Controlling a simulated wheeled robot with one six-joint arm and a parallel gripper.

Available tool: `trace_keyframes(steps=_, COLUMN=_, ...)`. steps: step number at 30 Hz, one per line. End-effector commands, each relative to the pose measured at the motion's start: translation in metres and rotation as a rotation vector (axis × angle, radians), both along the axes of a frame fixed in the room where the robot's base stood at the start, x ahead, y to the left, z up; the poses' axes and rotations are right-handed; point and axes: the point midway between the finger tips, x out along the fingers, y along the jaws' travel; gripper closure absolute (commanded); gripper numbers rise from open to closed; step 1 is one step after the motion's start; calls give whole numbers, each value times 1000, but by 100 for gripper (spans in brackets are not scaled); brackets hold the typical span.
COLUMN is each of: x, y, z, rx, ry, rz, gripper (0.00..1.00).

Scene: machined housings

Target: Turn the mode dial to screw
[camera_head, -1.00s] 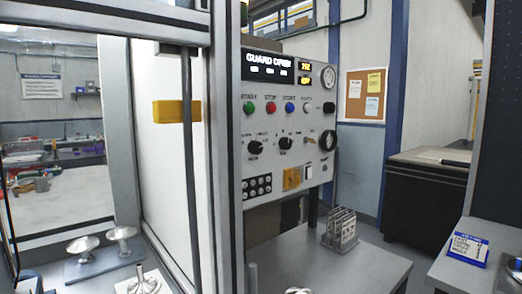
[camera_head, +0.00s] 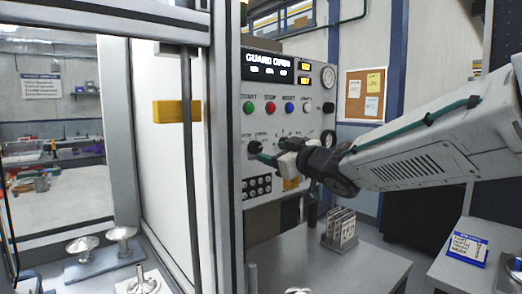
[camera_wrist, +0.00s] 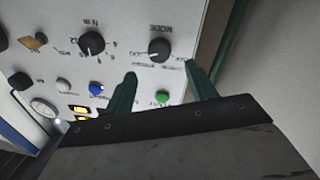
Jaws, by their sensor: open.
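The mode dial (camera_head: 254,147) is a round black knob on the left part of the white control panel. In the wrist view the dial (camera_wrist: 159,49) appears upside down under its MODE label, with small position labels that I cannot read surely. My gripper (camera_head: 266,158) is in front of the panel, close to the dial at its lower right. In the wrist view the green fingers of my gripper (camera_wrist: 163,84) are spread with nothing between them. The dial lies beyond the fingertips, roughly in line with the gap. I cannot tell the dial's exact setting.
A second black dial marked N m (camera_wrist: 92,43) sits beside the mode dial. The green button (camera_wrist: 162,97) and blue button (camera_wrist: 96,88) lie near the fingers. A rack of plates (camera_head: 340,229) stands on the grey table (camera_head: 370,265) below. A guard frame post (camera_head: 226,150) stands left of the panel.

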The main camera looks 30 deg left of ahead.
Motion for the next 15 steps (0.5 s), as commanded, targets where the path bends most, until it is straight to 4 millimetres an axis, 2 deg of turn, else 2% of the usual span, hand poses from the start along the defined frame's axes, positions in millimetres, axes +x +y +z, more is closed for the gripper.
trace_keyframes(steps=9, x=24, y=45, z=-2, rx=-1, ry=2, rz=-2, gripper=44)
trace_keyframes(steps=15, x=31, y=57, z=-1, rx=-2, ry=1, rz=-3, gripper=44)
